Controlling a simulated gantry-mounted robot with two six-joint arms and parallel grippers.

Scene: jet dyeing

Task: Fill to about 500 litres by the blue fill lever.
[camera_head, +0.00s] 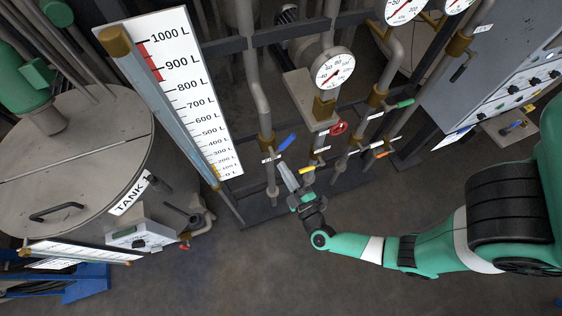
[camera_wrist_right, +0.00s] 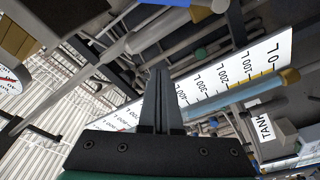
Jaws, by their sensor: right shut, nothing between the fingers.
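The blue fill lever (camera_head: 287,142) sits on a vertical pipe right of the level gauge and slants up to the right. A blue piece, probably this lever, shows at the top edge of the right wrist view (camera_wrist_right: 168,2). My right gripper (camera_head: 282,166) is shut and empty, its tips just below the lever; I cannot tell whether they touch it. Its closed fingers also show in the wrist view (camera_wrist_right: 160,75). The gauge board (camera_head: 180,85) reads 0 to 1000 L beside a slanted sight tube (camera_head: 165,108); its liquid level is not clear. My left gripper is not in view.
Yellow (camera_head: 307,170), red (camera_head: 338,128), green (camera_head: 404,103) and orange (camera_head: 382,155) valve handles are close by. A round dial (camera_head: 334,68) stands above. Tank 1 (camera_head: 75,150) is at left, a control cabinet (camera_head: 480,75) at right. The floor in front is clear.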

